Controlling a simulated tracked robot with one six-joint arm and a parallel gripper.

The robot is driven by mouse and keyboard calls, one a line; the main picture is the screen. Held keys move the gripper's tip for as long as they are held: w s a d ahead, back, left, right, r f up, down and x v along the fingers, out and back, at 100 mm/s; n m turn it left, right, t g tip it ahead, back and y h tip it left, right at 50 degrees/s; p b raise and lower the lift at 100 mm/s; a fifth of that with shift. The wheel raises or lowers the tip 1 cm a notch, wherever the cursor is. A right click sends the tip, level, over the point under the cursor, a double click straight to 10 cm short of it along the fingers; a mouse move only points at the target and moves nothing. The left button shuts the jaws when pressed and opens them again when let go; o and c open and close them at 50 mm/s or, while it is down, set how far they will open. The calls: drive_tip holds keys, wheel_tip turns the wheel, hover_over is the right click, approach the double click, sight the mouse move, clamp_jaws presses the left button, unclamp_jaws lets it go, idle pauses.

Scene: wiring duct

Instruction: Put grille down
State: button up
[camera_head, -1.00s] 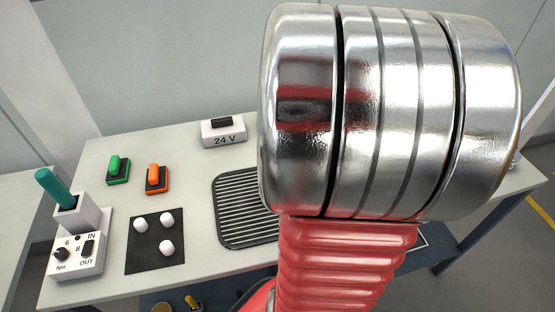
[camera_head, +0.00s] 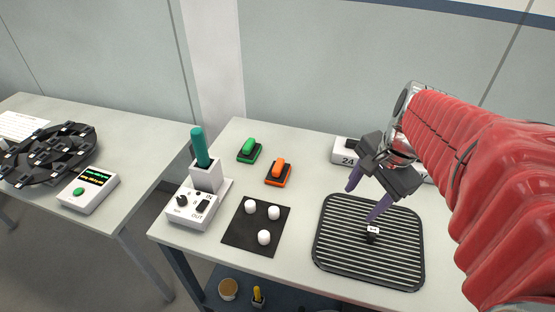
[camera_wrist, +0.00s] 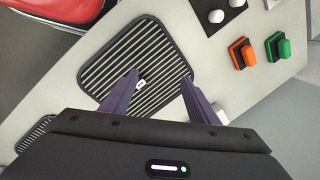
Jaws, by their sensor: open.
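The grille (camera_head: 350,254), a dark rounded panel with pale slats, lies flat on the light table. It also shows in the wrist view (camera_wrist: 150,48). A small dark piece with a white label (camera_head: 373,230) stands near its middle and shows between the fingers in the wrist view (camera_wrist: 141,85). My gripper (camera_head: 361,204) is open and empty, with its purple fingers pointing down over the grille's upper part. In the wrist view its fingertips (camera_wrist: 160,78) are spread wide. I cannot tell whether one finger touches the labelled piece.
Left of the grille are a black mat (camera_head: 250,236) with white knobs, an orange switch (camera_head: 278,172), a green switch (camera_head: 249,150) and a white box with a teal handle (camera_head: 201,150). A 24 V box (camera_head: 345,151) stands behind. Another slatted panel (camera_wrist: 36,132) shows in the wrist view.

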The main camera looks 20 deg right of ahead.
drive_tip(key=s+a+r+n+t, duration=0.1)
drive_tip(key=a+n, duration=0.6)
drive_tip(key=n, duration=0.1)
drive_tip(key=s+a+r+n+t, duration=0.1)
drive_tip(key=a+r+n+t, duration=0.1)
drive_tip(key=a+n, duration=0.6)
drive_tip(key=shift+s+a+r+t+h, duration=0.25)
drive_tip(key=shift+t+h, duration=0.05)
drive_tip(key=shift+h, duration=0.1)
